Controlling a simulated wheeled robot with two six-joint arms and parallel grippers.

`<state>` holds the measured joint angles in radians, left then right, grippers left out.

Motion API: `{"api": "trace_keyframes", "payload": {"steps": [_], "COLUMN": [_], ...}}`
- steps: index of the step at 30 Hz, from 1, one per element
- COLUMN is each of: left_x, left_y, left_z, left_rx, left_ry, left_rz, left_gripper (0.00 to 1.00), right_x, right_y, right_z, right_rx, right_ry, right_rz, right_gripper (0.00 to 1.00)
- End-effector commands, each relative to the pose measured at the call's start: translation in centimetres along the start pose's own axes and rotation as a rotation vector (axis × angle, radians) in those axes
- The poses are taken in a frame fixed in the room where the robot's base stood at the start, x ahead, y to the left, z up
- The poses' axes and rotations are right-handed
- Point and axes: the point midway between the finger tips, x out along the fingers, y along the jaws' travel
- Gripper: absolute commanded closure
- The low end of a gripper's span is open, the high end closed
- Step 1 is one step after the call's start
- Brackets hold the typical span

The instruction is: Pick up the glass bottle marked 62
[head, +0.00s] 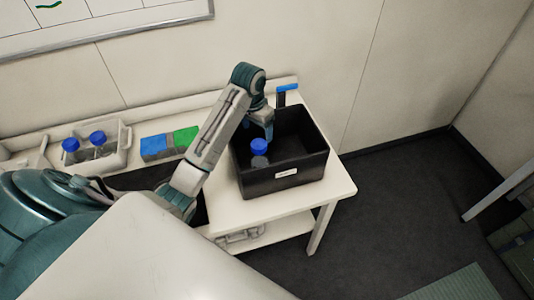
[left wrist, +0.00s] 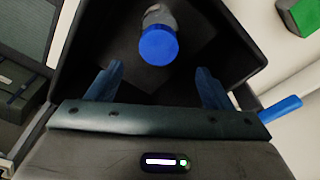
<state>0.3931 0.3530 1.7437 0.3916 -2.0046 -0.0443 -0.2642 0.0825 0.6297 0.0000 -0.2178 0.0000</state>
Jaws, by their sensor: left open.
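A glass bottle with a blue cap (head: 259,147) stands inside the black bin (head: 285,180). No number can be read on it. Two more blue-capped bottles, a left one (head: 71,146) and a right one (head: 97,138), stand in a pale tray at the left; their marks cannot be read either. My left gripper (head: 267,132) reaches down into the bin beside the bottle. In the left wrist view my left gripper (left wrist: 160,67) is open and empty, and the bottle's blue cap (left wrist: 158,45) shows just beyond the gap between the fingertips. My right gripper is not in view.
The bin's walls surround the left gripper and the bottle. A blue box (head: 154,147) and a green box (head: 185,138) stand between the pale tray (head: 118,150) and the bin. A blue-topped item (head: 288,88) is behind the bin. The white table (head: 335,190) is bare at its right corner.

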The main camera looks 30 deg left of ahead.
Motion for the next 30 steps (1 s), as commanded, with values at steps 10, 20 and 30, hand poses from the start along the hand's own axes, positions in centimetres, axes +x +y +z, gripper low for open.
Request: {"api": "trace_keyframes", "payload": {"steps": [10, 20, 30], "left_x": [4.6, 7.7, 10.2], "left_y": [0.1, 0.1, 0.0], "left_z": [0.0, -0.4, -0.4], "left_rx": [0.0, -0.001, 0.0], "left_ry": [-0.003, -0.005, 0.0], "left_rz": [0.001, 0.002, 0.0], "left_gripper": [0.26, 0.26, 0.26], "right_x": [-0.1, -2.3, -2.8], "right_y": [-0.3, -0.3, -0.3], "right_z": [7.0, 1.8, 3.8], "right_rx": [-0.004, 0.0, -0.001], "right_ry": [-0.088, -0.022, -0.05], "right_rz": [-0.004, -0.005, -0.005], "right_gripper": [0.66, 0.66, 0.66]}}
